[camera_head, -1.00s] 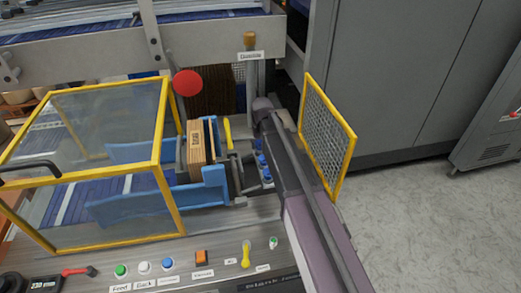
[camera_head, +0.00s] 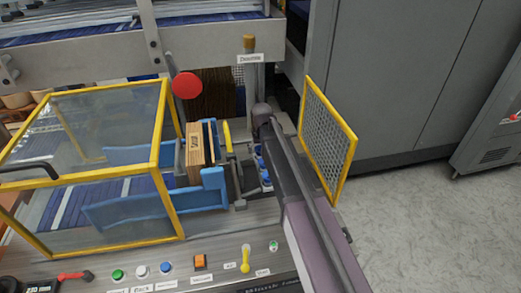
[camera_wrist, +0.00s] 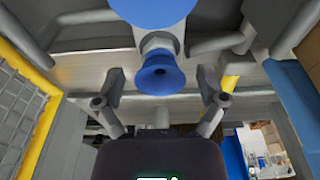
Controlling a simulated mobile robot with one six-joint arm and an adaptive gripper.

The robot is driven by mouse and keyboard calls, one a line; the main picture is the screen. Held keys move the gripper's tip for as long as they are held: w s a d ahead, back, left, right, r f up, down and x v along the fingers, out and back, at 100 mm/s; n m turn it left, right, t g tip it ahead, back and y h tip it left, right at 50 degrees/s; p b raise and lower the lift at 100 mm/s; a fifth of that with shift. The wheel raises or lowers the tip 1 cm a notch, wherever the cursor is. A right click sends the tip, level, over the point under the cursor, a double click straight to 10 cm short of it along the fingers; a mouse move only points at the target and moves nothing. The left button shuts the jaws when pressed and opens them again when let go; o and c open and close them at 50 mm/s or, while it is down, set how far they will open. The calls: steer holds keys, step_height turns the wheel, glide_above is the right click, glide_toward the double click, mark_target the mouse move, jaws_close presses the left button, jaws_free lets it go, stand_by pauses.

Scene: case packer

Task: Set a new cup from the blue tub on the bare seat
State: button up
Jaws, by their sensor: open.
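My gripper (camera_wrist: 160,101) is open in the wrist view, its two fingers apart on either side. A blue suction cup (camera_wrist: 160,74) on a grey stem shows between and just beyond the fingertips; I see no contact. A larger blue round part (camera_wrist: 152,9) is close at the top edge. In the head view several blue cups (camera_head: 264,166) stand in a row left of my arm, which partly covers them. My gripper is hidden there. I cannot make out the blue tub or the bare seat for certain.
A yellow-framed mesh guard (camera_head: 328,138) stands close right of my arm and shows at the wrist view's left (camera_wrist: 20,98). A brown carton (camera_head: 195,154) sits between blue side plates (camera_head: 214,190). A clear yellow-framed hood (camera_head: 85,125) is at left. Floor is free at right.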

steer(key=shift+r, duration=0.25)
step_height(320, 180, up, 12)
steer(key=s+p, duration=0.1)
steer(key=p, duration=1.1)
steer(key=shift+s+d+f, duration=0.15)
steer(key=shift+s+d, duration=0.05)
steer(key=shift+s, duration=0.2)
stand_by(0.4)
steer(key=s+d+m+g, duration=0.1)
steer(key=s+d, duration=0.7)
steer(key=s, duration=0.3)
steer(key=s+d+m, duration=0.1)
steer(key=s+d, duration=0.6)
steer(key=s, duration=0.4)
steer(key=shift+s+d+g, duration=0.35)
steer(key=shift+s+g, duration=0.05)
steer(key=shift+f, duration=0.1)
steer(key=c, duration=0.5)
